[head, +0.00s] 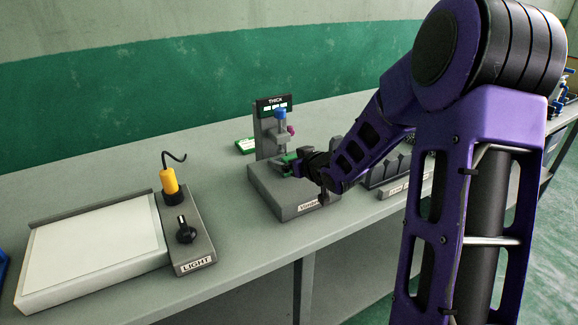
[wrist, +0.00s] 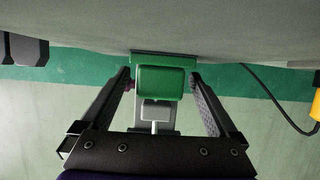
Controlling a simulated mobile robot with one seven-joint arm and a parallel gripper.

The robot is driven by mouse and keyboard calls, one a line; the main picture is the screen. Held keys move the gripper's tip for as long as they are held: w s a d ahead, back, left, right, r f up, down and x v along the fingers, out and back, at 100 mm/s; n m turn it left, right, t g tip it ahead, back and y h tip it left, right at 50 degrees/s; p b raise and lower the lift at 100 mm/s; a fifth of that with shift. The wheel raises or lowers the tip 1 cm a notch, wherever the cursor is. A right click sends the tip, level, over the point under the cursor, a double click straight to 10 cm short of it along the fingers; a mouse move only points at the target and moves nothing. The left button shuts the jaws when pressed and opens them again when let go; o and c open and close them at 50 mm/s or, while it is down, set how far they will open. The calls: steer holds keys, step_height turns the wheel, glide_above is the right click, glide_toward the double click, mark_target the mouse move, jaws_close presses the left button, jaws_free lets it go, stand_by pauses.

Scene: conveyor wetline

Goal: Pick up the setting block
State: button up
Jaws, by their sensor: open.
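A green block, which I take to be the setting block (wrist: 160,82), shows between the two black fingers of my gripper (wrist: 162,76) in the wrist view. The fingers are open, with a gap on each side of the block. In the head view the green block (head: 289,157) is at the front of the grey thickness gauge (head: 270,132), above its base. My gripper (head: 292,166) reaches it from the right and partly hides it. I cannot tell what the block rests on.
A flat light panel (head: 92,250) and a control box (head: 195,252) marked LIGHT, with a yellow-handled tool (head: 169,182), stand at the left. A green and white item (head: 245,145) lies behind the gauge. A dark slotted rack (head: 385,172) is to the right. The bench front-centre is clear.

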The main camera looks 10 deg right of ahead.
jaws_close()
stand_by(0.3)
steer(key=shift+r, duration=0.1)
